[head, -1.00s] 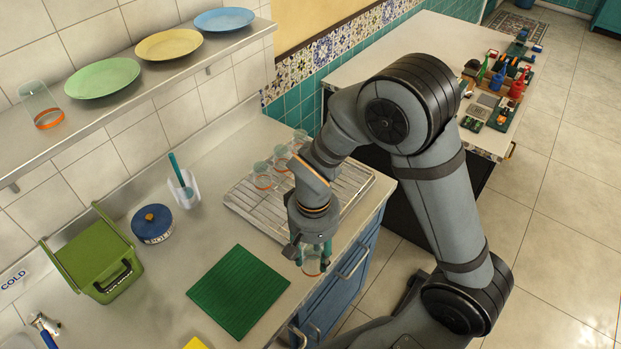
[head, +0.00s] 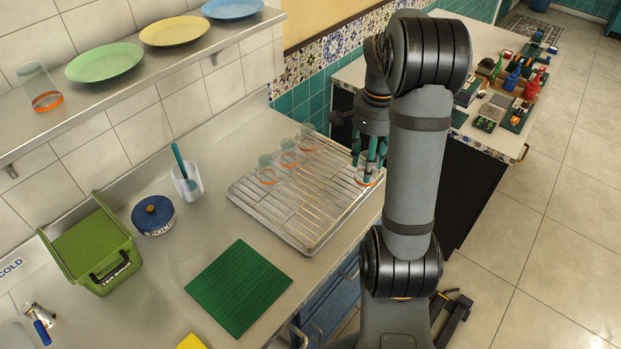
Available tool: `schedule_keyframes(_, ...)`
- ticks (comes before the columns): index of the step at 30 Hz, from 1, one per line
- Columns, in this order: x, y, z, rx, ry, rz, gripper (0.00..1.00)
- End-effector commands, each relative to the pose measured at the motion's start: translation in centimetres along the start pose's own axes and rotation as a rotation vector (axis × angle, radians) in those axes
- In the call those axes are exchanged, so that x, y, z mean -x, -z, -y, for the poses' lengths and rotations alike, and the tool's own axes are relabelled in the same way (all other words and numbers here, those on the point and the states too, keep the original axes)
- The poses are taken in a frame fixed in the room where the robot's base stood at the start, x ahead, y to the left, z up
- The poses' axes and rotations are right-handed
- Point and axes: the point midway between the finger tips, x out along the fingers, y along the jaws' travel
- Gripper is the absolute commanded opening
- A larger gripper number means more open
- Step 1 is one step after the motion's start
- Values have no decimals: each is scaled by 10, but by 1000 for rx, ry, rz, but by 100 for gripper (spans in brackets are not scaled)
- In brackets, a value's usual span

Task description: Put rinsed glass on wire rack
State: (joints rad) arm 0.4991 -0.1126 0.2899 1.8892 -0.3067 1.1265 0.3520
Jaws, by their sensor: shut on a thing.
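The wire rack (head: 290,215) lies on the steel counter as a tray with metal bars. Several small glasses with orange bands stand along its far side, among them a near glass (head: 268,172), a middle glass (head: 289,156) and a far glass (head: 307,138). My gripper (head: 367,172) points down at the rack's right end and is shut on another orange-banded glass (head: 367,178). I cannot tell whether this glass touches the rack. My arm hides part of the area to the right.
A green mat (head: 238,287), a blue round tin (head: 153,215), a clear holder with a teal handle (head: 187,183) and a green bin (head: 95,250) are on the counter. A shelf above holds plates and a banded glass (head: 40,88). The rack's near middle is clear.

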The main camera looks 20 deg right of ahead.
Motion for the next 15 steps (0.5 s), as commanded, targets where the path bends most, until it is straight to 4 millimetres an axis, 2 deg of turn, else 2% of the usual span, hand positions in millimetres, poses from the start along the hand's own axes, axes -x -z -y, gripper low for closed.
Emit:
schedule_keyframes(5, -12, 7, 22, -8, -4, 6, 16)
schedule_keyframes(12, -44, 26, 76, -9, -3, 4, 16)
schedule_keyframes(15, -55, 31, 92, -10, -2, 3, 16)
